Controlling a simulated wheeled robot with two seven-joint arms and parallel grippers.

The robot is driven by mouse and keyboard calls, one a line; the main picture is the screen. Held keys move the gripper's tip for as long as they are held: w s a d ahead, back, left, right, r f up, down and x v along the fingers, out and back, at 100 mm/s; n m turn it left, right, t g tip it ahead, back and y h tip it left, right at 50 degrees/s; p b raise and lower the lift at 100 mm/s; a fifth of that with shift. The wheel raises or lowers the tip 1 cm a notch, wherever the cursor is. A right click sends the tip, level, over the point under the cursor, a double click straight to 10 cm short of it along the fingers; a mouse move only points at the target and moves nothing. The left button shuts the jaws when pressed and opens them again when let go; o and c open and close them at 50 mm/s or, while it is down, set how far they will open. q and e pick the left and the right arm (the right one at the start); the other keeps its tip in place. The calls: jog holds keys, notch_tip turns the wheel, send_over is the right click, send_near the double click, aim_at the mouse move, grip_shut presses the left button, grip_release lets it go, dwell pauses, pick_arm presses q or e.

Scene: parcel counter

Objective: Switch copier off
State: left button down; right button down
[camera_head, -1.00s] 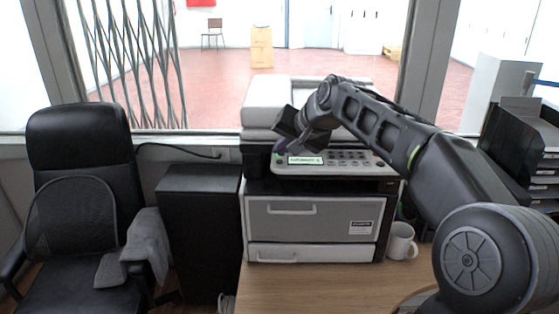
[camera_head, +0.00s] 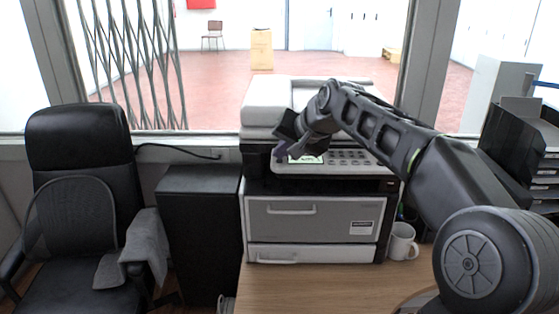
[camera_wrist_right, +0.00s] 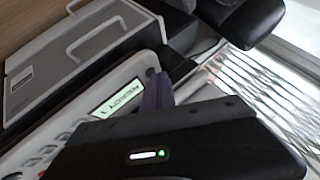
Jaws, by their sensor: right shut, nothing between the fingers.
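The copier (camera_head: 312,218) stands on the wooden desk under the window, with a pale lid and a light control panel. Its small display (camera_head: 306,159) glows pale green, and it shows lit with dark text in the wrist view (camera_wrist_right: 119,98). My right gripper (camera_head: 281,152) is shut and empty at the left end of the panel, in front of part of the display. In the wrist view its purple fingertips (camera_wrist_right: 158,90) are close beside the display. My left gripper is not in view.
A white mug (camera_head: 402,243) stands right of the copier. Black paper trays (camera_head: 515,140) are at the far right. A black cabinet (camera_head: 200,230) and an office chair (camera_head: 80,190) are at the left. The desk front (camera_head: 320,290) is clear.

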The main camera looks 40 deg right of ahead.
jog(key=shift+r, duration=0.1)
jog(key=shift+r+p, duration=0.5)
jog(key=shift+p, duration=0.05)
notch_tip(320, 180, up, 6)
jog(key=p, duration=0.5)
dwell(0.4)
